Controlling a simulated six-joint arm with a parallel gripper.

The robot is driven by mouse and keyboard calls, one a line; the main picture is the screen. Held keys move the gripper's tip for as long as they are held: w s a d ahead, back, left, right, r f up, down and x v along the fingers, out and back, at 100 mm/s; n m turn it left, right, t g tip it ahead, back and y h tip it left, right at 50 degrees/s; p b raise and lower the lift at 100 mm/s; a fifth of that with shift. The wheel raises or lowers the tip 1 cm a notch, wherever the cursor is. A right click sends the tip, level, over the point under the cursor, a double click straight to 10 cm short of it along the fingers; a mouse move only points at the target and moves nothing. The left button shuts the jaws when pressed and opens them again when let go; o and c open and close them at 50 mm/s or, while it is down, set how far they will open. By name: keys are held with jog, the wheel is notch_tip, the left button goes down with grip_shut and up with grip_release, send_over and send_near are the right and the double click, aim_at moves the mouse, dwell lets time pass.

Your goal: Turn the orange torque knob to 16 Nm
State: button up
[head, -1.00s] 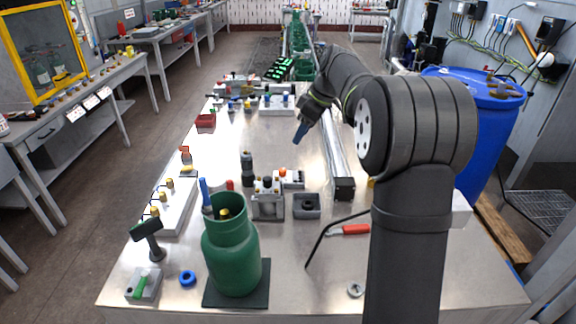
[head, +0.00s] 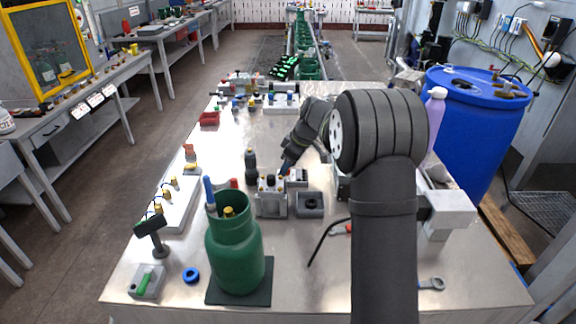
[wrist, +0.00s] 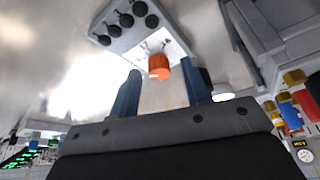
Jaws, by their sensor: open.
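The orange torque knob (wrist: 159,67) sits on the pale face of a grey box (wrist: 135,24) with several black round fittings in the wrist view. My gripper (wrist: 164,82) is open, its two blue fingers apart, with the knob showing just beyond and between the fingertips. I see no contact with the knob. In the head view my gripper (head: 287,167) reaches down at the small box (head: 297,178), and its fingers hide the knob there.
A grey valve block (head: 270,203) and a dark-holed block (head: 309,204) stand just in front of the box. A dark bottle (head: 251,163) is to its left. A green cylinder (head: 235,258) stands nearer on a dark mat (head: 222,295). The table's front middle is fairly clear.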

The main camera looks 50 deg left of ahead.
grip_shut()
jog(key=m+t, duration=0.1)
jog(key=m, duration=0.2)
jog(key=shift+s, duration=0.15)
jog(key=m+t, duration=0.1)
jog(key=m, duration=0.3)
jog(key=shift+s+t, duration=0.1)
jog(key=shift+t, duration=0.2)
jog(key=m+t, duration=0.1)
jog(key=m, duration=0.2)
jog(key=m+t, duration=0.1)
jog(key=m, duration=0.2)
jog(key=shift+s+h, duration=0.1)
jog(key=shift+h, duration=0.3)
jog(key=shift+m, duration=0.3)
